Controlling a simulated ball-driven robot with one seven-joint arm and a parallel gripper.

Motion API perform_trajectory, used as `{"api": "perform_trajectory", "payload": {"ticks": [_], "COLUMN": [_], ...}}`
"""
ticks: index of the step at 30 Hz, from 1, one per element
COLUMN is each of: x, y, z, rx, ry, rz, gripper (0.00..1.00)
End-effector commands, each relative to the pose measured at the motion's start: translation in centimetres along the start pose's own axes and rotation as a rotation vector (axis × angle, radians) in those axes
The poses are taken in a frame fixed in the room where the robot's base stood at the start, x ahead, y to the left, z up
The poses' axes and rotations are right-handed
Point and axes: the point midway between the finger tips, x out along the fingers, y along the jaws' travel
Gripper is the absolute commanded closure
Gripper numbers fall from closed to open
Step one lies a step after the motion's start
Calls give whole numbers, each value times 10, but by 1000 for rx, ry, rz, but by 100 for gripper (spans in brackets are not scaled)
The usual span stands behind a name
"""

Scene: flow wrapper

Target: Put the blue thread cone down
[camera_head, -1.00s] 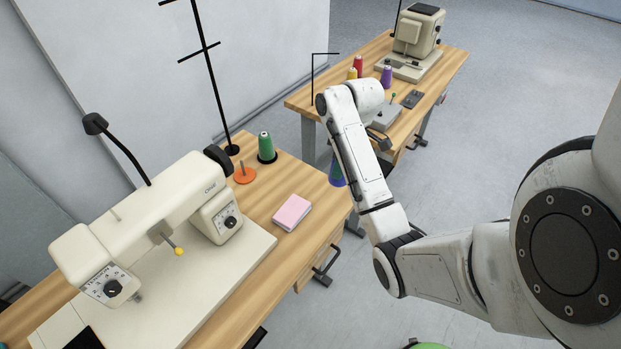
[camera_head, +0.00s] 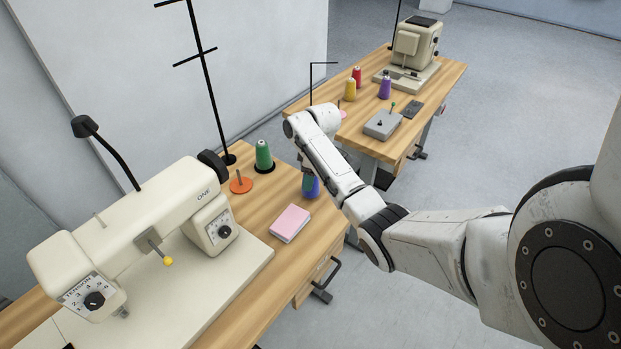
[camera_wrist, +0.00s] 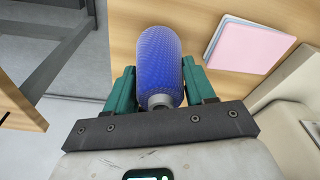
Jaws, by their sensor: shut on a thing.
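The blue thread cone (camera_wrist: 160,58) is between the two green fingers of my gripper (camera_wrist: 162,90) in the wrist view, and the gripper is shut on it. In the head view the blue cone (camera_head: 311,186) shows just left of my forearm, over the right part of the near wooden table (camera_head: 326,228). My gripper is mostly hidden behind my arm there. I cannot tell whether the cone's base touches the table top.
A pink pad (camera_head: 290,222) lies close by the cone. An orange disc with a peg (camera_head: 241,185), a green cone (camera_head: 263,155) and a sewing machine (camera_head: 150,235) stand on the same table. The far table (camera_head: 440,85) holds yellow, red and purple cones, a grey box and another machine.

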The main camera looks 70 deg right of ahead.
Motion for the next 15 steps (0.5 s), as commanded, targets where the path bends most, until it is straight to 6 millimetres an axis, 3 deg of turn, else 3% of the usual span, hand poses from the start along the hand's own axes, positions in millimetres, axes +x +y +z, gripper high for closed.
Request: {"api": "perform_trajectory", "payload": {"ticks": [4, 15], "x": [10, 15], "y": [1, 0], "z": [2, 2], "rx": [0, -1], "ry": [0, 1], "rz": [2, 2], "gripper": [81, 81]}}
